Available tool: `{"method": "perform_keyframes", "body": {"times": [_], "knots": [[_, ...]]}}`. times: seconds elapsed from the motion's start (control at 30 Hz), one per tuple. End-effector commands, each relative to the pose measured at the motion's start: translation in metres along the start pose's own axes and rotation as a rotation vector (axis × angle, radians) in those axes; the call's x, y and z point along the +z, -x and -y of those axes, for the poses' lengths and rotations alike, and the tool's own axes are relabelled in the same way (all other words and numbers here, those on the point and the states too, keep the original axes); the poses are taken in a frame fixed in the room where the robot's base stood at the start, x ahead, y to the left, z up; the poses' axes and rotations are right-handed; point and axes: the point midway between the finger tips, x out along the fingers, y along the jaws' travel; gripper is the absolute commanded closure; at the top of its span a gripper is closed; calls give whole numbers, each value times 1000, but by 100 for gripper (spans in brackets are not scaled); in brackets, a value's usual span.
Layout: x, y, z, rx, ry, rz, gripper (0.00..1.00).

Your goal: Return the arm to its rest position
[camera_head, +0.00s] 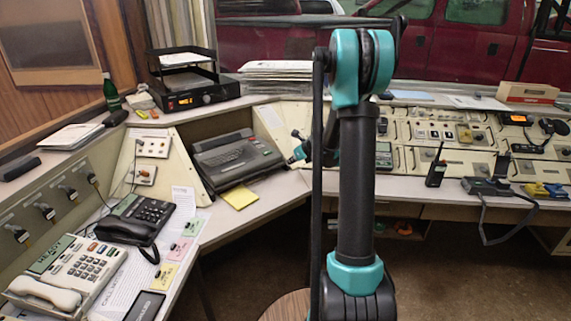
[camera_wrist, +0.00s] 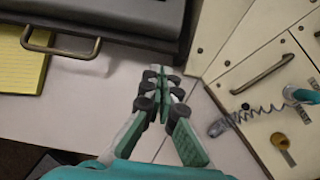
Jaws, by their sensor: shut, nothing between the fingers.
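My arm stands upright in the head view, its black and teal links filling the middle of the picture. My gripper (camera_head: 295,156) shows small and partly hidden behind the arm, over the counter at the corner of the console. In the wrist view my gripper (camera_wrist: 165,76) has its green-padded fingertips together with nothing between them. It is above the bare counter (camera_wrist: 90,110), between the dark typewriter-like machine (camera_wrist: 120,12) and the beige cabinet panel (camera_wrist: 255,75). The machine also shows in the head view (camera_head: 235,155).
A yellow pad (camera_head: 240,197) lies in front of the machine. Telephones (camera_head: 135,218) crowd the left counter. A black handheld radio (camera_head: 436,168) stands on the right counter. A coiled cord (camera_wrist: 245,116) hangs near the panel in the wrist view. Open floor (camera_head: 250,255) lies below the counters.

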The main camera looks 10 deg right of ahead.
Motion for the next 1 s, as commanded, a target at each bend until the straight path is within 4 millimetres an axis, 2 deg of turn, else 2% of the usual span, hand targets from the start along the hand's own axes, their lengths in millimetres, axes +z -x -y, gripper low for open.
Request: {"method": "perform_keyframes", "body": {"times": [0.1, 0.3, 0.53, 0.63, 0.77, 1.0], "knots": [[-1, 24, 0, -2, 0, -1, 100], [-1, 55, 0, -1, 0, -1, 100], [-2, 72, -1, 0, 5, -3, 100], [-6, 79, -9, 1, 73, -15, 100], [-22, 95, -38, 10, 316, -60, 100], [-78, 140, -106, 75, 1003, -178, 100]]}}
